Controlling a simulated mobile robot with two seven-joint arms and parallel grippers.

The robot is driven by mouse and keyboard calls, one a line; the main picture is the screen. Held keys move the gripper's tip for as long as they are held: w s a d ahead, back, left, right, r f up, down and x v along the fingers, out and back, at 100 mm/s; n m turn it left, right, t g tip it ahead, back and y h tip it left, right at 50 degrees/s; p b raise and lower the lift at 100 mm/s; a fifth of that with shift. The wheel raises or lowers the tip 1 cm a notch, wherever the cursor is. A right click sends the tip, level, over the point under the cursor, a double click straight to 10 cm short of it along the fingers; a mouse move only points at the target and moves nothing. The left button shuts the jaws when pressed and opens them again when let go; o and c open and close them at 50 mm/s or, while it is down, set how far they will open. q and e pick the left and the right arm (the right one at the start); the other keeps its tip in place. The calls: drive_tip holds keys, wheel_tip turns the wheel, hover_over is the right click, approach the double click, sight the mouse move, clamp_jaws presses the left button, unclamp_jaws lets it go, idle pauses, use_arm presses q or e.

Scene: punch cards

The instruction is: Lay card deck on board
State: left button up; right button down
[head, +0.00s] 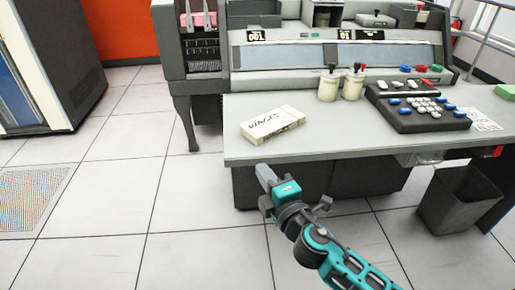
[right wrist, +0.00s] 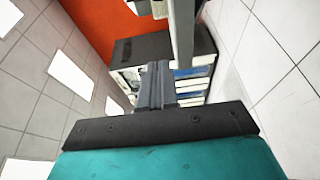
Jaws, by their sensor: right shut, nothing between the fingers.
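The card deck (head: 272,123) is a cream-white box with dark handwriting on its top. It lies flat near the left front of the grey desk board (head: 350,143). My right gripper (head: 264,172) is in front of the desk's front edge, below and apart from the deck in the head view. It is shut and empty. In the right wrist view its fingers (right wrist: 160,85) show close together, and the deck is not seen there. My left gripper is in neither view.
Two cream cups (head: 340,86) with tools stand behind the deck. A dark keypad (head: 418,113) with coloured buttons sits at the right. A grey waste bin (head: 458,200) stands on the floor at the right. The floor left of the desk is clear.

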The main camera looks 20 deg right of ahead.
sight(262, 138)
drive_tip(key=w, duration=0.6)
drive_tip(key=shift+w+a, duration=0.1)
drive_tip(key=shift+a, duration=0.05)
drive_tip(key=shift+w+d, duration=0.8)
drive_tip(key=shift+w, duration=0.15)
drive_tip(key=shift+w+d+b, duration=0.3)
drive_tip(key=shift+w+d, duration=0.15)
drive_tip(key=shift+w, duration=0.05)
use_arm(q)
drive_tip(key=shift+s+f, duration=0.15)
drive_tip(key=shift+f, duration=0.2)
use_arm(e)
drive_tip(key=shift+w+d, duration=0.1)
drive_tip(key=w+d, duration=0.2)
drive_tip(key=shift+w+d+b, duration=0.2)
drive_tip(key=shift+w+b, duration=0.1)
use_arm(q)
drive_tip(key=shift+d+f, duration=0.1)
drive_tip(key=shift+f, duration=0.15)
